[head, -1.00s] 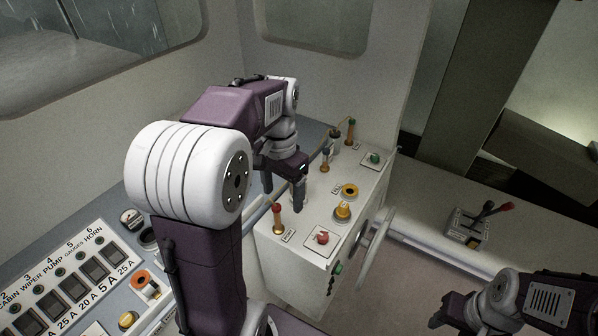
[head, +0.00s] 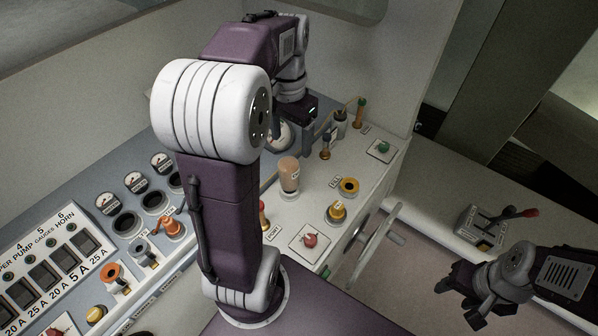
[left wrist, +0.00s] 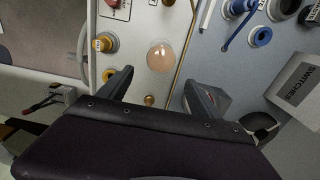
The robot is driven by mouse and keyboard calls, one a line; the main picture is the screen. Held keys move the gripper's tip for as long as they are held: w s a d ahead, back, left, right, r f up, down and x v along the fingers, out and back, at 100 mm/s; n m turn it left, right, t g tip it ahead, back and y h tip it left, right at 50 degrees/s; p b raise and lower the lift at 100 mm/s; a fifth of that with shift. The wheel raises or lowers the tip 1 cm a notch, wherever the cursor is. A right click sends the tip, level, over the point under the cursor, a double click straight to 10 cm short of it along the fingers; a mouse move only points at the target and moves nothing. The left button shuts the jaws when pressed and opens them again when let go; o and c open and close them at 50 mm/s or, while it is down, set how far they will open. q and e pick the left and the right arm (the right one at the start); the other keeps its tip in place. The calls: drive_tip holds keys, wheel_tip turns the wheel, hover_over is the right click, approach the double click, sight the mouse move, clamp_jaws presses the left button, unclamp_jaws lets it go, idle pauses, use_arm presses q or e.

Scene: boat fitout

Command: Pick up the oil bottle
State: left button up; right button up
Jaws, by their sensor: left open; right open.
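A tan, bottle-shaped object with a small label (head: 289,178) stands on the pale console top in the head view; I take it for the oil bottle, but its label is unreadable. In the left wrist view it shows as a round tan shape (left wrist: 160,57) just beyond the fingertips. My left gripper (head: 300,140) is open and empty above the console, behind the tan bottle in the head view. Its two fingers also show apart in the left wrist view (left wrist: 157,84). My right gripper (head: 458,303) is open and empty at the lower right, far from the bottle.
Levers, a red button (head: 309,240), yellow knobs (head: 336,213) and a green button (head: 384,147) surround the bottle. A steering wheel (head: 371,243) juts from the console side. A switch panel (head: 50,270) is at left.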

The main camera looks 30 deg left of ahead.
sight(288, 162)
use_arm(q)
drive_tip(key=s+f+b, duration=0.1)
drive_tip(key=f, duration=0.1)
drive_tip(key=s+f+b, duration=0.1)
drive_tip(key=f+b, duration=0.1)
drive_tip(key=shift+s, duration=0.1)
drive_tip(key=shift+w, duration=0.55)
wheel_tip(288, 162, down, 3)
drive_tip(key=shift+f, duration=0.1)
drive_tip(key=shift+s+f, duration=0.25)
drive_tip(key=shift+f, duration=0.1)
wheel_tip(288, 162, down, 5)
drive_tip(key=shift+f+p, duration=0.1)
drive_tip(key=shift+p, duration=0.7)
drive_tip(key=shift+c, duration=0.6)
clamp_jaws()
use_arm(e)
drive_tip(key=shift+s+f, duration=0.25)
drive_tip(key=shift+f, duration=0.4)
drive_tip(key=shift+s+f, duration=0.25)
drive_tip(key=shift+f, duration=0.35)
